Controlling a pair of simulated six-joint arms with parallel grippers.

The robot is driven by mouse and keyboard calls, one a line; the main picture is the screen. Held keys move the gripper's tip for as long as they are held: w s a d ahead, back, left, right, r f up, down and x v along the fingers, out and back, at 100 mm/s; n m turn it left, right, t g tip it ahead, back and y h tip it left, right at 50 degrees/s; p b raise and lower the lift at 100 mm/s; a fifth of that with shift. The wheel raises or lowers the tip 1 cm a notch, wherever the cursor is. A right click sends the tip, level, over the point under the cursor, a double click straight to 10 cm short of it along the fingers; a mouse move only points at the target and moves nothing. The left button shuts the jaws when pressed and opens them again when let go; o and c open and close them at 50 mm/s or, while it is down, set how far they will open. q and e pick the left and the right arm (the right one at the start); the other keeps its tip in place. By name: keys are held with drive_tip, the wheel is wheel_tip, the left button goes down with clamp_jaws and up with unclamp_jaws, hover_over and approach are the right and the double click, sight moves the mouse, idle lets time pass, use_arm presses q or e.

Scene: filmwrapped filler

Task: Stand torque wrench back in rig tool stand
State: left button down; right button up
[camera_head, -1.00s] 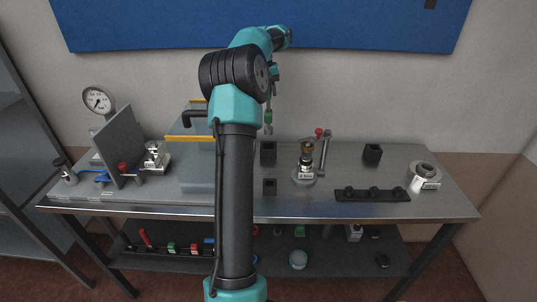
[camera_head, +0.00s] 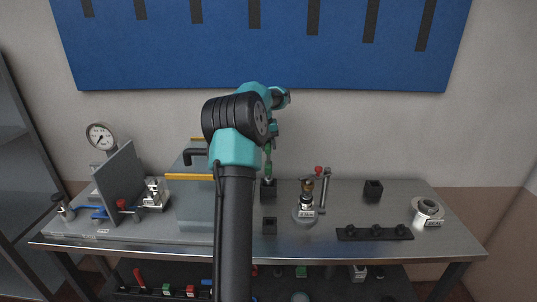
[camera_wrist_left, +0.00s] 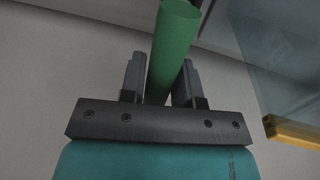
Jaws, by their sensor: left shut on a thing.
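The torque wrench (camera_head: 268,163) has a green grip and hangs upright below my left gripper (camera_head: 272,132). Its green grip (camera_wrist_left: 174,45) also shows in the left wrist view, between the two dark fingers of my left gripper (camera_wrist_left: 161,72), which is shut on it. In the head view the wrench's lower end overlaps the top of a black square block (camera_head: 268,191), which looks like the tool stand. Whether the end is inside the block or just above or behind it, I cannot tell. My right gripper is not in view.
A fixture with a round base (camera_head: 305,214) and upright post is to the right. A glass-sided box with yellow edges (camera_head: 190,177) is close on the left. A black strip (camera_head: 374,233) lies at the right front.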

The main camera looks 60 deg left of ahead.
use_arm(q)
drive_tip(key=shift+f, duration=1.85)
drive_tip(key=c, duration=0.8)
unclamp_jaws()
drive_tip(key=shift+f, duration=0.1)
drive_tip(key=shift+c, duration=0.2)
wheel_tip(320, 180, up, 12)
drive_tip(key=s+a, duration=0.1)
drive_tip(key=s, duration=0.1)
